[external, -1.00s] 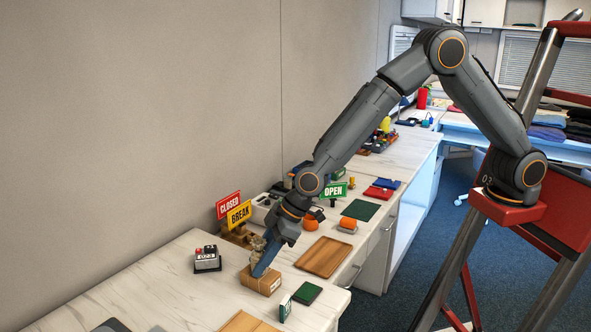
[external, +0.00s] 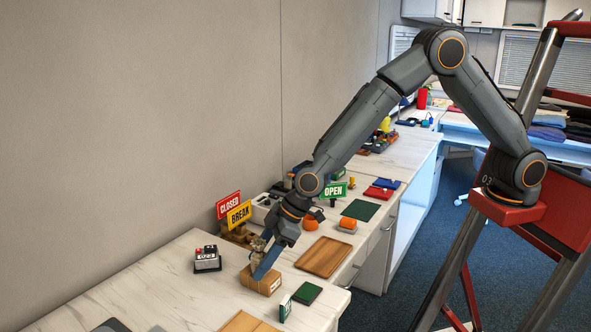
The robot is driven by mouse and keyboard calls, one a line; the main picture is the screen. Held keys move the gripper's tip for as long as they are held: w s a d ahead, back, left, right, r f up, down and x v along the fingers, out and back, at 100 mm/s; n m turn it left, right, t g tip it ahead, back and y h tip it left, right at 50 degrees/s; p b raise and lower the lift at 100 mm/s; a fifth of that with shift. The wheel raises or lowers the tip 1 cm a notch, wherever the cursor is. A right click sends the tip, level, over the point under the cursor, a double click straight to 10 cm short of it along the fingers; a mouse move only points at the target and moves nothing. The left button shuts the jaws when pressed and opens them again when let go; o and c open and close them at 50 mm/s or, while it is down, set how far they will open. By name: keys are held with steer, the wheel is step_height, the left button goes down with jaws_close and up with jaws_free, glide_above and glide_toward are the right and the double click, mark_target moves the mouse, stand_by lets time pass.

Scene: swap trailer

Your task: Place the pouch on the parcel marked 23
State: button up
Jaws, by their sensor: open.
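A tan-brown cardboard parcel (external: 261,283) lies near the front of the white worktop, with a small pale label on its right side that is too small to read. A crumpled olive-tan item (external: 257,247), which looks like the pouch, is at the top of the parcel. It is partly hidden by my gripper (external: 266,262). My gripper points down at the parcel, open, with a blue-grey finger in front of the pouch. Whether the pouch touches the far finger or rests fully on the parcel, I cannot tell.
A grey block with red and dark tops (external: 207,261) stands left of the parcel. CLOSED (external: 229,205) and BREAK (external: 240,214) signs stand behind. A wooden tray (external: 323,257) lies right; a green pad (external: 307,293) and a small dark green box (external: 285,308) are in front.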

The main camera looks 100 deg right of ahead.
steer(key=b+v, duration=0.1)
steer(key=v, duration=1.1)
steer(key=s+a+f+g, duration=0.2)
steer(key=s+f, duration=0.1)
steer(key=s, duration=1.3)
steer(key=s+a+f+g, duration=0.2)
steer(key=s+f+g, duration=0.1)
steer(key=s, duration=1.4)
steer(key=shift+a+g, duration=0.25)
steer(key=shift+g, duration=0.05)
